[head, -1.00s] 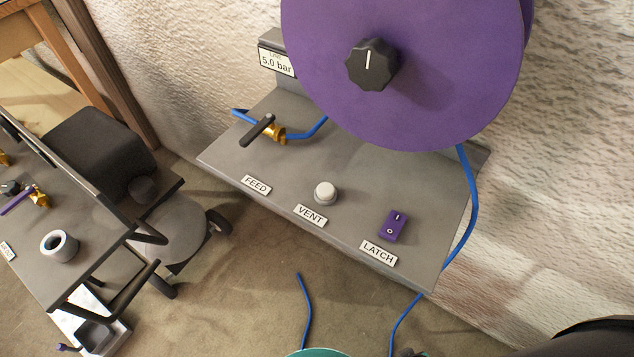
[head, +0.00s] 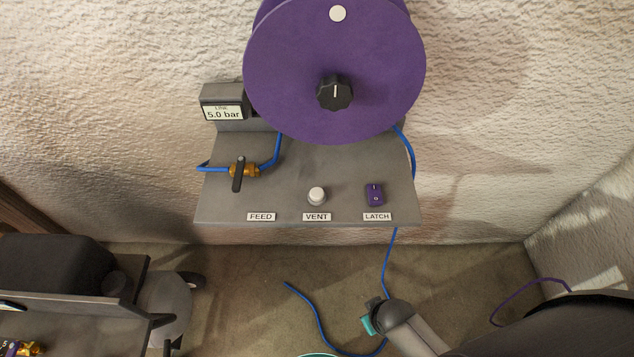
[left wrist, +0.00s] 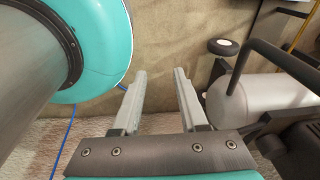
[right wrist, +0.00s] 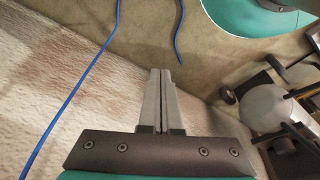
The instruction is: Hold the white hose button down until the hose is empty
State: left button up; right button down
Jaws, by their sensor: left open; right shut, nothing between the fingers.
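The white hose button (head: 316,195) is a round button behind the VENT label (head: 316,217) on the grey bench (head: 285,180). Neither gripper touches it. The gauge (head: 222,113) reads 5.0 bar. The blue hose (head: 387,262) leaves the purple reel (head: 290,75) and hangs over the bench front to the floor. My left gripper (left wrist: 159,74) is open and empty in the left wrist view, over floor. My right gripper (right wrist: 162,72) is shut and empty in the right wrist view, with blue hose (right wrist: 80,85) beyond it. Neither gripper's fingers can be made out in the head view.
A brass feed valve (head: 243,170) has its black handle across the pipe. A purple latch switch (head: 374,194) is right of the button. A dark cart (head: 70,270) stands at lower left. A purple cable (head: 525,290) lies at right. Space above the bench front is clear.

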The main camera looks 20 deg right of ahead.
jog(key=w+a+r+p, duration=0.2)
jog(key=r+p, duration=0.3)
jog(key=r, duration=0.8)
jog(key=w+a+r+p, duration=0.1)
jog(key=w+r+p, duration=0.3)
jog(key=r, duration=0.9)
notch_tip(320, 180, up, 8)
jog(key=n+t+y+p, duration=0.4)
jog(key=n+t+p, duration=0.3)
jog(key=n, duration=0.5)
send_over(321, 195)
jog(key=g, duration=0.1)
pick_arm(q)
jog(key=s+d+r, duration=0.1)
jog(key=s+r, duration=0.1)
jog(key=r, duration=0.7)
jog(key=s+d+r, duration=0.1)
jog(key=r, duration=0.7)
jog(key=shift+s+d+r+g+p, duration=0.35)
jog(key=shift+s+g+p, duration=0.05)
jog(key=shift+p, duration=0.05)
jog(key=shift+f, duration=0.2)
pick_arm(e)
jog(key=shift+f, duration=0.1)
